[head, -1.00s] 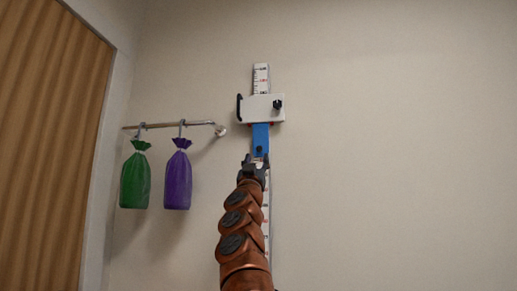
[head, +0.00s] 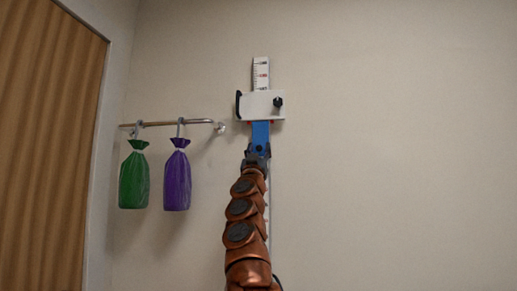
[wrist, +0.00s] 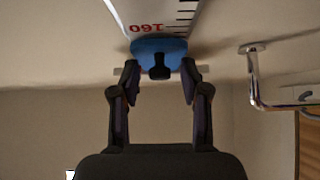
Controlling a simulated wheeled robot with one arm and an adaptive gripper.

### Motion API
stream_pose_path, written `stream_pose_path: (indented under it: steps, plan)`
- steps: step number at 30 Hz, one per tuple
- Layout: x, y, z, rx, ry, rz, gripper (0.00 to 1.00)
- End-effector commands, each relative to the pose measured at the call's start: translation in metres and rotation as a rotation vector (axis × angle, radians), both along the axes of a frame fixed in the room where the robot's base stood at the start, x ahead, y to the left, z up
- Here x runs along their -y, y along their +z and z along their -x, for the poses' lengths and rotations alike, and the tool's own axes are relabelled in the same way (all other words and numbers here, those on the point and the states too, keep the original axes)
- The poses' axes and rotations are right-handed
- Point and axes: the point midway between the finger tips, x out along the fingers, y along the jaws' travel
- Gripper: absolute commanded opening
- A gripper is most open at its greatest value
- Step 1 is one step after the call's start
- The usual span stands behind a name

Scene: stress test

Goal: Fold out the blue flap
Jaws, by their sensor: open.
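The blue flap (head: 260,131) hangs down below a white slider block (head: 262,105) on a vertical measuring scale on the wall. In the wrist view the flap (wrist: 150,46) is seen end-on, with a black knob (wrist: 160,68) at its near end. My gripper (head: 257,156) is at the lower end of the flap and hides part of it in the head view. In the wrist view my gripper (wrist: 160,80) is open, its fingertips on either side of the knob, with gaps visible on both sides. Nothing is held.
The scale (head: 261,74) rises above the block and runs down behind my arm. A wall rail (head: 160,124) to the left carries a green bag (head: 134,180) and a purple bag (head: 177,182). A wooden door (head: 45,150) is at far left. The wall to the right is clear.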

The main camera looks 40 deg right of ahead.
Motion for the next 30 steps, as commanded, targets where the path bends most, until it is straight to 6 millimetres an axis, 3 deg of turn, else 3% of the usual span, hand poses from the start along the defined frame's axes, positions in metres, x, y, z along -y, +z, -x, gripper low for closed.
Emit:
stream_pose_path:
  steps: [5,18,30]
  plan:
    - [0.0000,-0.0001,0.0004,0.000,0.000,0.000,0.43]
    - [0.0002,0.0001,0.0007,0.001,-0.001,0.000,0.00]
    - [0.0003,0.0002,0.0011,0.002,-0.001,0.000,0.00]
